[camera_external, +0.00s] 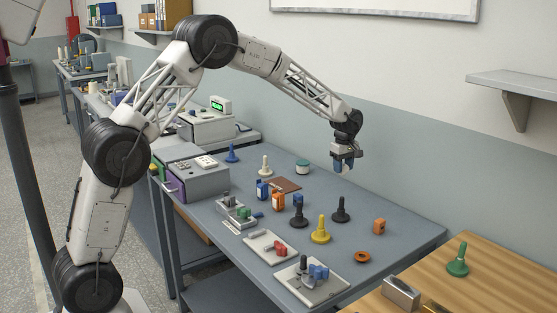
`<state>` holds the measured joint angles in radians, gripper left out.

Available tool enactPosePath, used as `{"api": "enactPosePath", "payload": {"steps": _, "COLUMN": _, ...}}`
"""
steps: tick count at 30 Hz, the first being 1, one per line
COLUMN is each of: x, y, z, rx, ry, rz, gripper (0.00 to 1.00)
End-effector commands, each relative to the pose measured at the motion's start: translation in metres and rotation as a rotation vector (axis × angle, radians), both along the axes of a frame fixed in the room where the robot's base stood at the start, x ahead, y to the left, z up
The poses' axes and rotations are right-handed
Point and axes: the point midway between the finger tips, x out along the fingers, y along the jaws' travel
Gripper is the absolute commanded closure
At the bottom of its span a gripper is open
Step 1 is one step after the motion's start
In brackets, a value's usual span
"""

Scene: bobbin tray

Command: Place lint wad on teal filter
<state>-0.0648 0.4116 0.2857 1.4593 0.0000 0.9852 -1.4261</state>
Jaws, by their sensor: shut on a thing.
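My gripper (343,164) is above the far right part of the grey-blue table, pointing down. It is shut on a small whitish thing, which I take to be the lint wad (342,170); the fingers hide part of it. A short round piece with a teal-green top and pale side, which looks like the teal filter (302,166), stands on the table to the left of my gripper and lower in the picture. The gripper and the wad are apart from it.
Yellow (321,232), dark (340,211) and blue (232,154) bobbin-like pieces stand on the table (400,225). A brown tray (284,185), blue and orange blocks and pale fixture plates (272,248) lie nearer. A wall shelf (520,82) juts out at upper right.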

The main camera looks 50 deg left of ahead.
Motion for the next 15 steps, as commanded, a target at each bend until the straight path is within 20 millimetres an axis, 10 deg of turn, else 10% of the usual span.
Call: {"api": "enactPosePath", "payload": {"steps": 15, "x": -0.036, "y": 0.075, "z": 0.002, "rx": 0.0, "ry": -0.002, "rz": 0.029, "gripper": 0.78}}
